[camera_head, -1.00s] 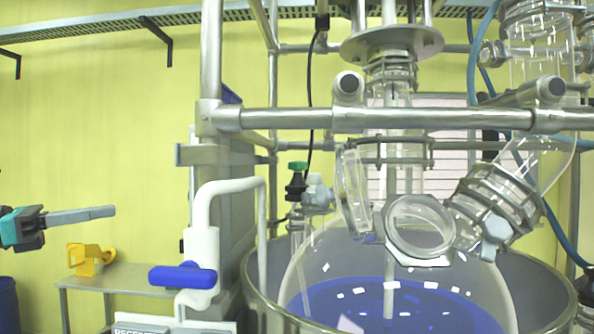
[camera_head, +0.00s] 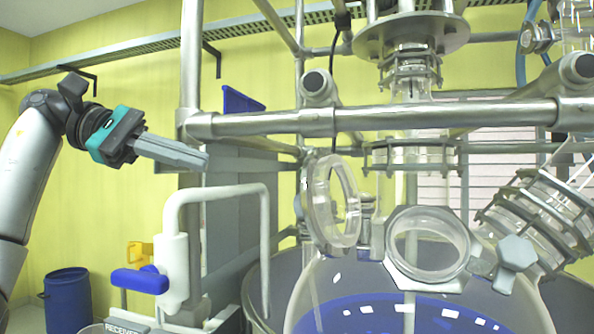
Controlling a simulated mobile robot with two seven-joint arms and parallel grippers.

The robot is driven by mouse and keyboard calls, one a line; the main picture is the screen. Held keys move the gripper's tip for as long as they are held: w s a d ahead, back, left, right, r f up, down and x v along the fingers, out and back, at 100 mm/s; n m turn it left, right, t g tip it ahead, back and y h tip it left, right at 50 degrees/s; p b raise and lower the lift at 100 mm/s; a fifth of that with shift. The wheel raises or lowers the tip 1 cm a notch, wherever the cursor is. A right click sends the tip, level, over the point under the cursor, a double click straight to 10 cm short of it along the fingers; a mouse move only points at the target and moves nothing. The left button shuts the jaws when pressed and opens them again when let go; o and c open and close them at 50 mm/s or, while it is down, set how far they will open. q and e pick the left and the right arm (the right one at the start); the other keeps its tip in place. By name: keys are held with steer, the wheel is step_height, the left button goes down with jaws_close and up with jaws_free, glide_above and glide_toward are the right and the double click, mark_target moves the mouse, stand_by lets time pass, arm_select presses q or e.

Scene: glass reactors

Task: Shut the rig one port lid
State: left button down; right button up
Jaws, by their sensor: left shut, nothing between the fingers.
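The port lid (camera_head: 321,205) is a round clear glass disc in a ring, standing open and roughly upright at the left of the port. The port (camera_head: 428,244) is a round glass opening with a clamped rim on top of the glass reactor (camera_head: 335,292), which holds blue liquid. My left gripper (camera_head: 207,161) is shut and empty, fingers pointing right, to the left of the lid and a little higher in the picture, apart from it. My right gripper is not in view.
A steel rail (camera_head: 270,124) crosses in front of the reactor, joined to an upright post (camera_head: 190,70). A white pipe with a blue-handled valve (camera_head: 140,280) stands left of the vessel. A blue drum (camera_head: 66,300) is on the floor at left.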

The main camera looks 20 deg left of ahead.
arm_select(q)
steer(key=s+d+r+b+x, duration=0.1)
steer(key=s+x, duration=0.1)
steer(key=x, duration=1)
steer(key=shift+d+b, duration=0.25)
steer(key=shift+b, duration=0.1)
steer(key=shift+r, duration=0.25)
